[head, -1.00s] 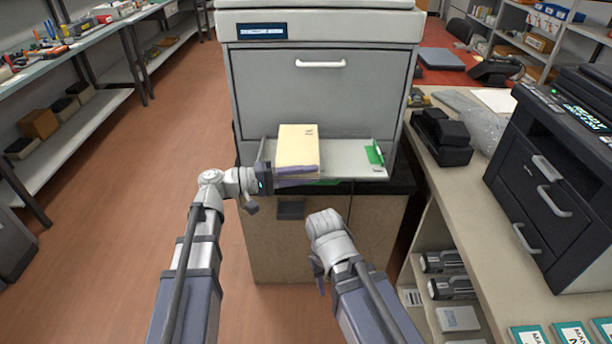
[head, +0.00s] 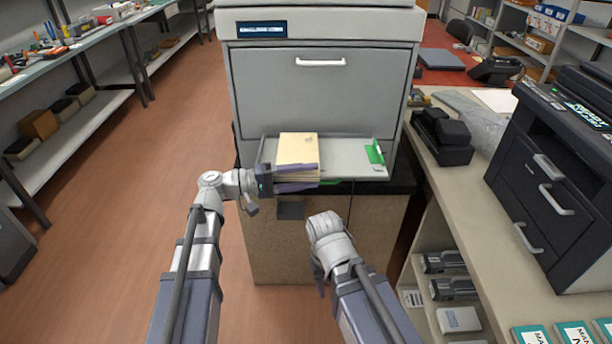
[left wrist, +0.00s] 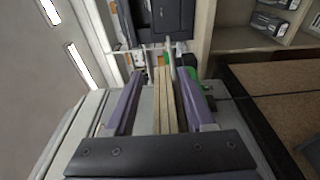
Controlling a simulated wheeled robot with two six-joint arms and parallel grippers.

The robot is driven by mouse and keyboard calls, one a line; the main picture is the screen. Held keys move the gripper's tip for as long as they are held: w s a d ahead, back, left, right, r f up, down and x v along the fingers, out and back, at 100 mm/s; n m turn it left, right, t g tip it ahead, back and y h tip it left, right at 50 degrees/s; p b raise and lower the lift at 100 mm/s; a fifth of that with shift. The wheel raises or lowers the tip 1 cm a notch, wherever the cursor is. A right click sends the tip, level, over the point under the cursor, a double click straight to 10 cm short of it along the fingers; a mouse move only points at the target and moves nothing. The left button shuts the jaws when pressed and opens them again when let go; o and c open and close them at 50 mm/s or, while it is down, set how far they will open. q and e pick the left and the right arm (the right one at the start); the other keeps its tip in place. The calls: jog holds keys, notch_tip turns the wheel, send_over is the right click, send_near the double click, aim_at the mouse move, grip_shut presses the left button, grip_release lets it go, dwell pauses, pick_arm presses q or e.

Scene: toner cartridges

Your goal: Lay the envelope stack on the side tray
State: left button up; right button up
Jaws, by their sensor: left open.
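The envelope stack (head: 298,148), cream-coloured, lies on the left part of the grey side tray (head: 347,158) on the front of the big grey machine. My left gripper (head: 312,177) is open at the stack's near edge, with its purple fingers above and below that edge. In the left wrist view the stack (left wrist: 168,105) shows edge-on as pale layers between the two spread fingers, with a gap on the left-finger side. My right gripper (head: 319,278) hangs low in front of the cabinet, mostly hidden by its wrist; its jaws cannot be made out.
A green guide (head: 374,153) stands at the tray's right end. The grey machine (head: 320,95) rises behind the tray. A counter with a black printer (head: 560,190) stands at the right. A workbench with shelves runs along the left, with clear floor between.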

pick_arm(q)
jog(key=shift+r+p, duration=0.25)
jog(key=shift+p, duration=0.05)
jog(key=shift+r+p, duration=0.5)
jog(key=s+a, duration=0.2)
jog(key=a, duration=1)
jog(key=shift+f, duration=0.25)
jog(key=shift+d, duration=0.15)
